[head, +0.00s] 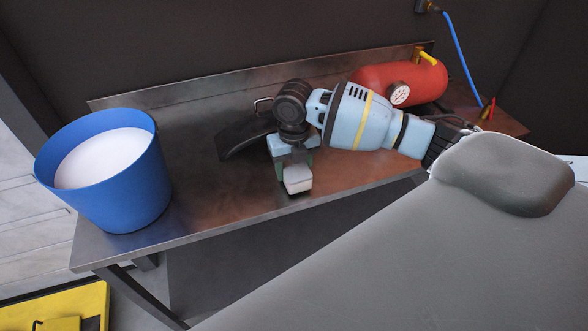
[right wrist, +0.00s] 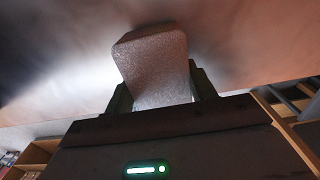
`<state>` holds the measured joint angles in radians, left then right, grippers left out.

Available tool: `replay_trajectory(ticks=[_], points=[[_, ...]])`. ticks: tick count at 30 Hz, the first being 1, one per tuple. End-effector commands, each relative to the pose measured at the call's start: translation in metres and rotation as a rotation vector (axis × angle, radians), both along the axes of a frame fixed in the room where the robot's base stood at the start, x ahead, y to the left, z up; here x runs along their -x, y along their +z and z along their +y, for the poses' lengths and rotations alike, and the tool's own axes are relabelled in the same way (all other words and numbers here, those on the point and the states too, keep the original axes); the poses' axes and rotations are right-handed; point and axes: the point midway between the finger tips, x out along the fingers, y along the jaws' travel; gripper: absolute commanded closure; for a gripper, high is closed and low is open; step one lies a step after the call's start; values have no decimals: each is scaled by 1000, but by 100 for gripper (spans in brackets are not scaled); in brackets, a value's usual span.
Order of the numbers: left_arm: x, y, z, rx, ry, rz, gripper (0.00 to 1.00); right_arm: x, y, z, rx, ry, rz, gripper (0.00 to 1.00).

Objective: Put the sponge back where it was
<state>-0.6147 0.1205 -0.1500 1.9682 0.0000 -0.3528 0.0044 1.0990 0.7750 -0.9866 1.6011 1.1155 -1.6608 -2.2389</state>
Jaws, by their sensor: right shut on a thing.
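The pale grey-white sponge (head: 298,182) is in my right gripper (head: 293,168), over the front half of the metal workbench (head: 215,215). The gripper points down, and its green fingers are shut on the sponge. In the right wrist view the sponge (right wrist: 155,70) sits between the two fingers and sticks out past their tips, with the bench surface close behind it. I cannot tell whether the sponge touches the bench. My left gripper is not in view.
A blue bucket (head: 125,195) with white contents stands at the bench's left end. A black curved object (head: 238,140) lies left of my gripper. A red tank (head: 425,78) with a gauge stands behind my right arm. Bench between bucket and gripper is clear.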

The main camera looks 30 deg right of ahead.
Motion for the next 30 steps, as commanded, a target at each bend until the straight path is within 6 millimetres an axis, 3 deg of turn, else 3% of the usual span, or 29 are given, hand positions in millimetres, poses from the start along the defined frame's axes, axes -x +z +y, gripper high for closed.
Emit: replay_trajectory(ticks=[14,15,19,30], points=[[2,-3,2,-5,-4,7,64,0,-13,0,0,0,-2,63],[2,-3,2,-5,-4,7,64,0,-13,0,0,0,-3,42],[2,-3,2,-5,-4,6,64,0,-13,0,0,0,-3,25],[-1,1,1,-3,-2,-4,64,-1,-8,0,0,0,-5,23]])
